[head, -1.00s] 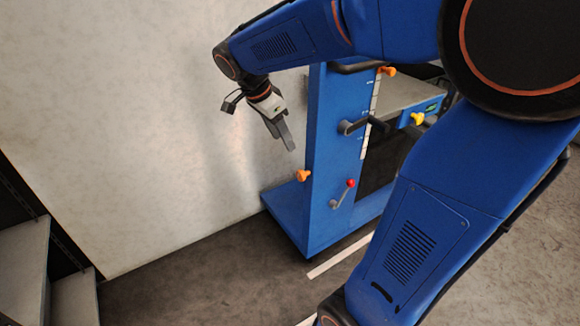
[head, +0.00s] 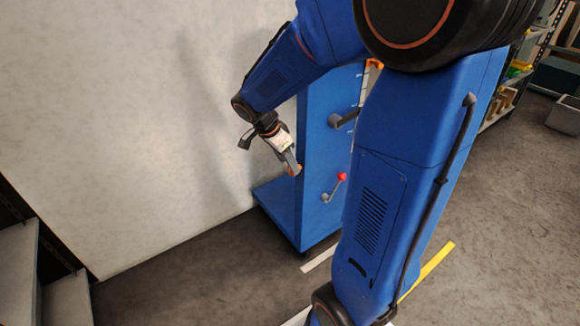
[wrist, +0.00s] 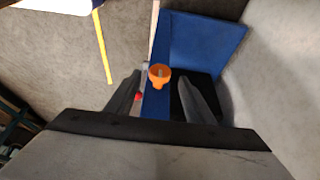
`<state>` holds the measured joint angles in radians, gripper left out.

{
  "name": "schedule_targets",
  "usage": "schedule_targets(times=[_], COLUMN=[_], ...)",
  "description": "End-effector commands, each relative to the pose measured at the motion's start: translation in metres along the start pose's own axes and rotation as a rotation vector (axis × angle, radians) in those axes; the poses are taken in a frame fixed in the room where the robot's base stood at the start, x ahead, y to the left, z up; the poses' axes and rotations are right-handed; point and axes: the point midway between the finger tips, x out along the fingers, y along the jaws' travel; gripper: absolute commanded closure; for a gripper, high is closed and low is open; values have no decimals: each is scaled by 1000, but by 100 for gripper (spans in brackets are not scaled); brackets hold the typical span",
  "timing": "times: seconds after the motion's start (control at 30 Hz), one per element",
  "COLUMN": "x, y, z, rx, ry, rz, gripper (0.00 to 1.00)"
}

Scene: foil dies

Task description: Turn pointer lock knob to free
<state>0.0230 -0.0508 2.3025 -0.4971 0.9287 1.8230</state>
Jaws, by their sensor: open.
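An orange knob (wrist: 159,75) sticks out from the blue upright, low on its side. In the wrist view it lies between my two open fingertips, with a gap on each side. My gripper (head: 293,164) reaches down to this knob in the head view and hides most of it. I cannot tell whether the fingers reach past its head. A second orange knob (head: 375,63) shows at the top of the blue stand (head: 318,150), partly behind my arm. No label tells which knob is the pointer lock.
A red-balled crank lever (head: 340,178) and a dark handle (head: 338,119) stick out of the stand's front. A pale wall (head: 120,120) stands close on the left. My arm hides the stand's right side.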

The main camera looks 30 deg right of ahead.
Motion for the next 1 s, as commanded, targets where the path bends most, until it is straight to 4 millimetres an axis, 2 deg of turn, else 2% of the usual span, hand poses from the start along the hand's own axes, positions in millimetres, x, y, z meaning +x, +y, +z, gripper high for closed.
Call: schedule_targets(times=[0.1, 0.2, 0.6, 0.67, 0.77, 0.8, 1.0], x=[16, 24, 30, 30, 30, 30, 30], y=[1, 0, 0, 0, 0, 0, 0], z=[0, 0, 0, 0, 0, 0, 0], rx=[1, 0, 0, 0, 0, 0, -3], ry=[0, 0, 0, 0, 0, 0, 0], rz=[3, 2, 0, 0, 0, 0, 8], gripper=[52, 52, 52, 64, 87, 91, 91])
